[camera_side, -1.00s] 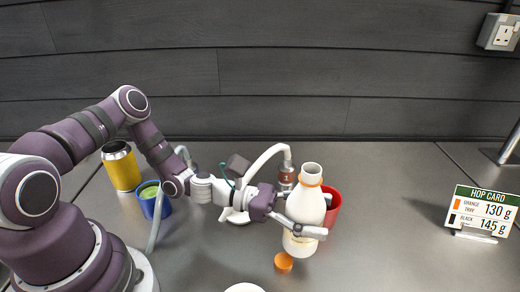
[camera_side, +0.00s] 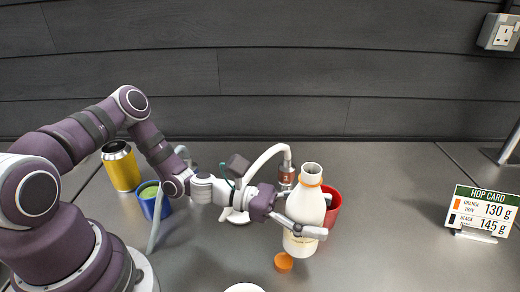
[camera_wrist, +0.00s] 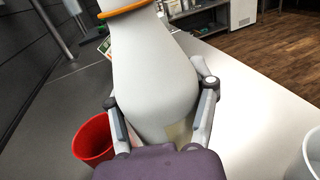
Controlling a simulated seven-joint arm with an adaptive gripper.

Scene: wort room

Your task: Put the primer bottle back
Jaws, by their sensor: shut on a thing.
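The primer bottle, as I take it, is the white bottle (camera_side: 306,205) with an orange ring at its open neck. It stands upright near the middle of the side view, and the white bottle (camera_wrist: 150,65) fills the middle of the wrist view. My gripper (camera_side: 300,224) is shut around its body, with one finger on each side in the wrist view (camera_wrist: 162,115). An orange cap (camera_side: 283,262) lies on the worktop below and left of the bottle. Whether the bottle's base touches the worktop is hard to tell.
A red cup (camera_side: 333,208) stands right behind the bottle. A white curved spout (camera_side: 262,160) rises behind my gripper. A blue cup (camera_side: 154,203) and a yellow can (camera_side: 121,168) stand left. A hop card (camera_side: 481,212) stands right. A white round thing (camera_side: 245,288) is at the front edge. The right-centre worktop is clear.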

